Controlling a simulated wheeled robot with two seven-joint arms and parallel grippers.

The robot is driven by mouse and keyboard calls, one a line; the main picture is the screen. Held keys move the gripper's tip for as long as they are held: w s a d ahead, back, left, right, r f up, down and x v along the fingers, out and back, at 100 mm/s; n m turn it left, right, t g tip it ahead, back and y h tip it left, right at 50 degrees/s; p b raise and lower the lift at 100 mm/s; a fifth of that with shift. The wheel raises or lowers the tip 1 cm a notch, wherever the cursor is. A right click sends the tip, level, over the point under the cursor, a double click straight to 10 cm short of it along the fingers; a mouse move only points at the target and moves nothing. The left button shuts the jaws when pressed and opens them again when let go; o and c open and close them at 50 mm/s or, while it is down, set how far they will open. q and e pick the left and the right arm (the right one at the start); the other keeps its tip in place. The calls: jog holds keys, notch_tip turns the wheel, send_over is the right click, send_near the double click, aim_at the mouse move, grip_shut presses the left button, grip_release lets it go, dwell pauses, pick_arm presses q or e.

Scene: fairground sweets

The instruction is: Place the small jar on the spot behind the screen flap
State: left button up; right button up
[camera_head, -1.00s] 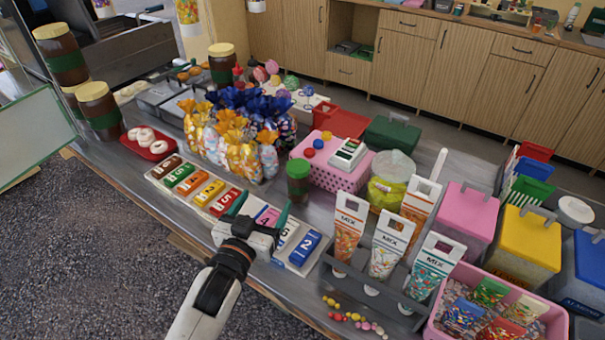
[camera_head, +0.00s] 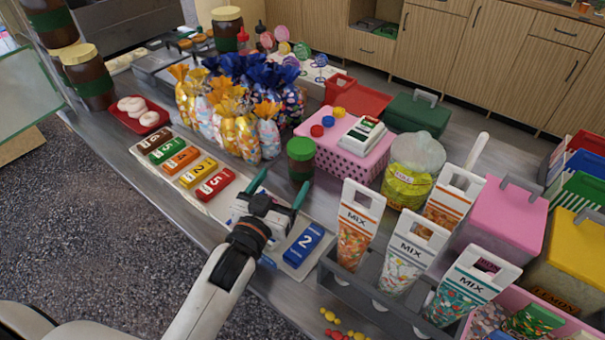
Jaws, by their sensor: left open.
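The small jar (camera_head: 300,166), dark with a green lid, stands upright on the counter beside the pink perforated crate. My left gripper (camera_head: 279,188) is open and empty. It hovers over the row of numbered blocks, just in front of the jar, with its fingers pointing towards it and the jar not between them. A pale see-through panel with a green edge (camera_head: 28,105), which looks like the screen flap, stands at the far left. I cannot make out a marked spot behind it. My right gripper is not in view.
Bagged sweets (camera_head: 240,130) stand close left of the jar. The pink crate (camera_head: 345,163) is right of it, with a yellow tub (camera_head: 408,187) beyond. A grey rack of MIX cones (camera_head: 340,275) is at front right. A red tray (camera_head: 128,122) and large jars (camera_head: 88,85) crowd the left.

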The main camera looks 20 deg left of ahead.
aim_at(304, 152)
pick_arm(q)
jog(key=shift+f, duration=0.5)
jog(key=shift+w+r, duration=0.15)
jog(key=shift+w, duration=0.2)
jog(key=w, duration=0.3)
jog(key=w+d+p, duration=0.1)
jog(key=w, duration=0.7)
jog(key=shift+w+d+p, duration=0.1)
jog(key=shift+d+p, duration=0.1)
jog(key=shift+p, duration=0.15)
jog(key=shift+r, duration=0.1)
jog(key=c, duration=1.3)
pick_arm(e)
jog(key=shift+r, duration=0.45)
